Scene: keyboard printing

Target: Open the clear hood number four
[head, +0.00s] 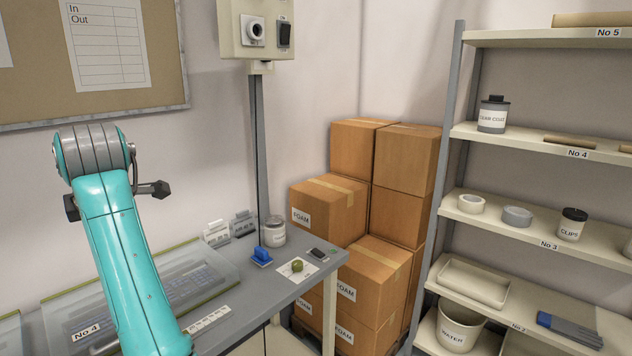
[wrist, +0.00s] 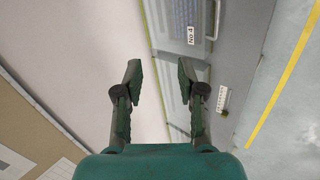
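The clear hood number four (head: 218,268) is a see-through cover with greenish edges on the grey bench. It lies down over a keyboard (head: 190,281), and its front carries a "No 4" label (head: 86,331). My teal arm hides part of it in the head view. In the wrist view the hood's label (wrist: 191,35) shows at the top, right of my gripper's fingers. My gripper (wrist: 162,72) is open, with nothing between its fingers.
On the bench (head: 301,290) are a jar (head: 274,232), a blue stamp-like item (head: 261,256), a green item on a white card (head: 297,266) and a switch strip (head: 208,319). A grey post (head: 261,150) rises behind. Boxes (head: 403,160) and shelves (head: 540,137) stand right.

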